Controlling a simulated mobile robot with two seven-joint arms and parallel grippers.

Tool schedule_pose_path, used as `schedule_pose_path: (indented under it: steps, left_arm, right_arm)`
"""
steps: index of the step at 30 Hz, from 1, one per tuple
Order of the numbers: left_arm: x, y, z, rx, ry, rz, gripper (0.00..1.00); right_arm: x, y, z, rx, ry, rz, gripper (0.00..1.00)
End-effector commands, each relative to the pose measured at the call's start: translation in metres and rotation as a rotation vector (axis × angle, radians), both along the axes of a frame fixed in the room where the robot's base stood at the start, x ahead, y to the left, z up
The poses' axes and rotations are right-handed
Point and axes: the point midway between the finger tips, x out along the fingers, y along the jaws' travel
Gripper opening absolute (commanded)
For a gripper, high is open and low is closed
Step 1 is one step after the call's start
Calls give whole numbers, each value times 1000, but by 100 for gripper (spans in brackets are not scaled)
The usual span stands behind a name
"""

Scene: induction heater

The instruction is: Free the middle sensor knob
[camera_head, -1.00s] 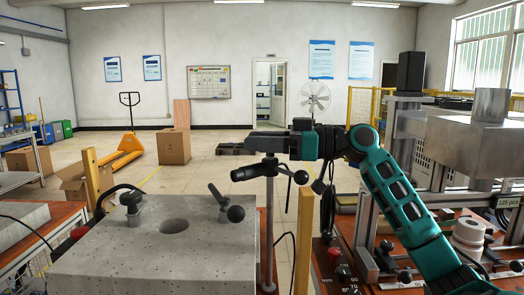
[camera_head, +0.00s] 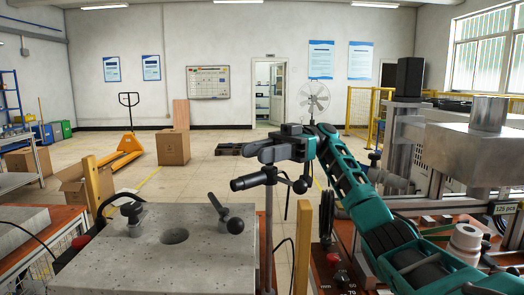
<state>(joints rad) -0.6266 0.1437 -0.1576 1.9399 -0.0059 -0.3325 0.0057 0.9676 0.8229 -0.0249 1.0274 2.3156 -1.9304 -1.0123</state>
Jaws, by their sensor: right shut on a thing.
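The middle sensor is a dark cylinder (camera_head: 248,182) on a thin upright post (camera_head: 268,235), right of the grey block (camera_head: 120,260). A lever with a black ball (camera_head: 300,187) sticks out to the right of its clamp. My right gripper (camera_head: 268,150) is directly above the clamp, its fingers pointing left. It is shut on the middle sensor knob at the top of the post; the fingers hide most of that knob. My left gripper is out of view.
A yellowish post (camera_head: 303,245) stands right of the sensor post. A machine with a metal block (camera_head: 470,155) fills the right side.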

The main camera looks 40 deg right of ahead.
Motion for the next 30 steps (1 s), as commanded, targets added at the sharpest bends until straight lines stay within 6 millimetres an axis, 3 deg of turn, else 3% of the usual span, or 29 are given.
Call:
schedule_pose_path:
  steps: [11,27,28,30]
  left_arm:
    - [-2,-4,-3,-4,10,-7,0]
    - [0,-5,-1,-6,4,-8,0]
    - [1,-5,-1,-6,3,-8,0]
    - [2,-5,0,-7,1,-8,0]
  right_arm:
    - [-1,0,0,-1,2,101,10]
    - [-2,1,-1,-2,3,118,10]
    - [-2,1,-1,-2,3,118,42]
    - [-2,1,-1,-2,3,118,49]
